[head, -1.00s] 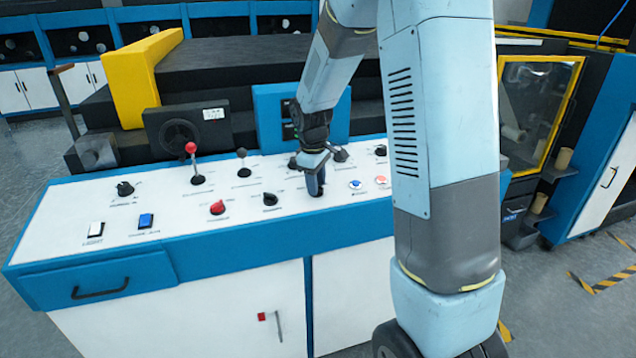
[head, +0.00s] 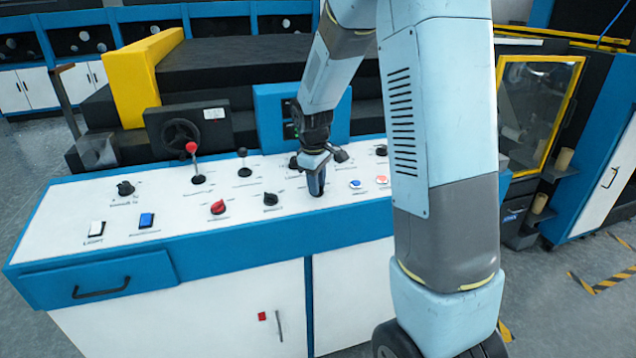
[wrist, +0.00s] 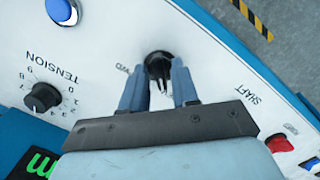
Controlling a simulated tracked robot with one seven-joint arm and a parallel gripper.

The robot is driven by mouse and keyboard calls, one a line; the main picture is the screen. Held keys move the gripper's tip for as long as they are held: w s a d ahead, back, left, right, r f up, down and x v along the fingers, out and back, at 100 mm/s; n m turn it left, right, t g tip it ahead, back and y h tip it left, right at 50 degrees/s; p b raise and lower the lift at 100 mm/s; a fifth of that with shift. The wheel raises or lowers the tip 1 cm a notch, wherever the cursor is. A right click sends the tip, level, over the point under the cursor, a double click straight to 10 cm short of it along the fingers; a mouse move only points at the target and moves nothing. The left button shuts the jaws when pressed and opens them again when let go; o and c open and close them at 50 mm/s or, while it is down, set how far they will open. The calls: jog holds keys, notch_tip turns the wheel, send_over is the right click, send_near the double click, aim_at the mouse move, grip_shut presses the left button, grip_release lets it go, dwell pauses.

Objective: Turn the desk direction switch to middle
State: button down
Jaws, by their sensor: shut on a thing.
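My gripper (head: 317,190) points down at the white top of the control desk (head: 180,215). In the wrist view its two blue fingers (wrist: 159,80) stand on either side of a black rotary knob (wrist: 158,64), the direction switch, and are shut on it. The label beside the knob is partly covered and hard to read. In the head view the fingers hide this knob. Its pointer angle cannot be told clearly.
A black TENSION dial (wrist: 43,97) and a blue button (wrist: 62,11) lie left in the wrist view. A red switch (wrist: 279,143) is at right. In the head view a red-topped lever (head: 192,148), red knob (head: 218,207) and black knob (head: 270,199) stand left of my gripper.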

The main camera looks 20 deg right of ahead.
jog(key=m, duration=0.4)
jog(key=shift+d+m+y, duration=0.1)
jog(key=shift+m+y, duration=0.2)
jog(key=shift+m, duration=1.9)
jog(key=shift+w, duration=0.1)
jog(key=c, duration=1.2)
grip_release()
jog(key=shift+r, duration=0.1)
